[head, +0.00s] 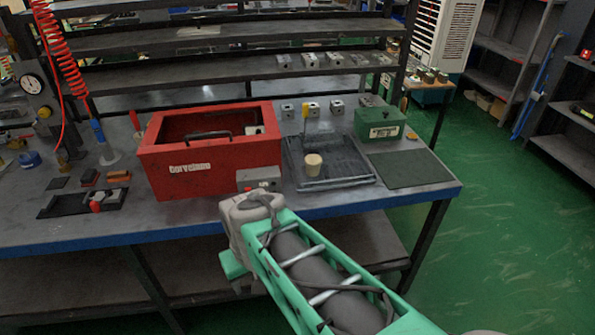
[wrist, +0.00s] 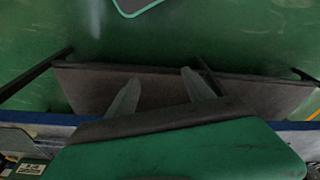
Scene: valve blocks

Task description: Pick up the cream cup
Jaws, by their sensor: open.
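The cream cup (head: 313,164) is small and stands in a shallow dark tray (head: 340,184) on the workbench, right of the red box. My arm reaches in from the lower right in the head view, and its end is at the bench's front edge, left of and nearer than the cup. The fingertips are not visible in the head view. In the wrist view my gripper (wrist: 161,90) shows two separated grey fingers with nothing between them. The cup does not show in the wrist view.
A red box (head: 210,179) stands left of the tray, with a grey block (head: 258,179) at its front corner. A green box (head: 380,123) and a dark mat (head: 410,169) lie to the right. Several small metal blocks stand behind the tray.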

